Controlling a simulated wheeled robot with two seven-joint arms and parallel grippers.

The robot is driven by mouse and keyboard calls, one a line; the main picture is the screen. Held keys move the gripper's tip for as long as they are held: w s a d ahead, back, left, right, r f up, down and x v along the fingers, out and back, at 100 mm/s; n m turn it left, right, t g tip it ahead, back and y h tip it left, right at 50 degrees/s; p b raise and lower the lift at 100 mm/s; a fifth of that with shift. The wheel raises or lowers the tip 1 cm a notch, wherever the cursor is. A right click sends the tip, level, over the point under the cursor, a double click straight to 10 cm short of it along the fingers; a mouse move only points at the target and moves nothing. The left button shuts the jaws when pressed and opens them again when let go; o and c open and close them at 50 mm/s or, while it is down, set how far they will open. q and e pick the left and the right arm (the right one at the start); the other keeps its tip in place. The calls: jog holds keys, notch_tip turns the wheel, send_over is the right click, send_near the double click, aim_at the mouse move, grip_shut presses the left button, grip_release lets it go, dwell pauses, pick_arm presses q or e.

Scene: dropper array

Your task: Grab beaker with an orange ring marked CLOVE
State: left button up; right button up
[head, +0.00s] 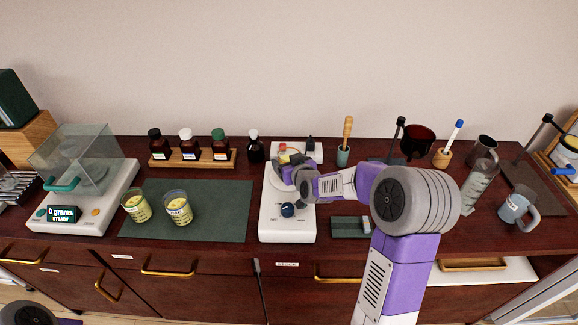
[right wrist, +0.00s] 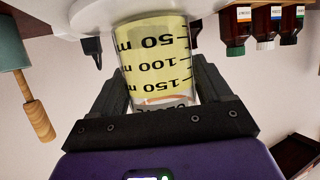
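The beaker with yellow liquid (right wrist: 155,62) fills the middle of the right wrist view, upside down in that picture. It has black volume marks, an orange band and lettering that seems to read CLOVE near the rim. In the head view it is mostly hidden behind my right gripper (head: 294,172), over the white hotplate (head: 288,228). The two dark fingers of my right gripper (right wrist: 160,90) lie on either side of the beaker, close against the glass. Whether they press on it is unclear. My left gripper is out of view.
Two beakers with yellow contents, one at the left (head: 135,206) and one at the right (head: 178,208), stand on the green mat (head: 225,215). Left is a balance (head: 95,210); behind is a bottle rack (head: 190,161). A mug (head: 515,207) and cylinder (head: 478,188) stand right.

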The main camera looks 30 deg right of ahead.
jog(key=c, duration=0.5)
jog(key=shift+r, duration=0.2)
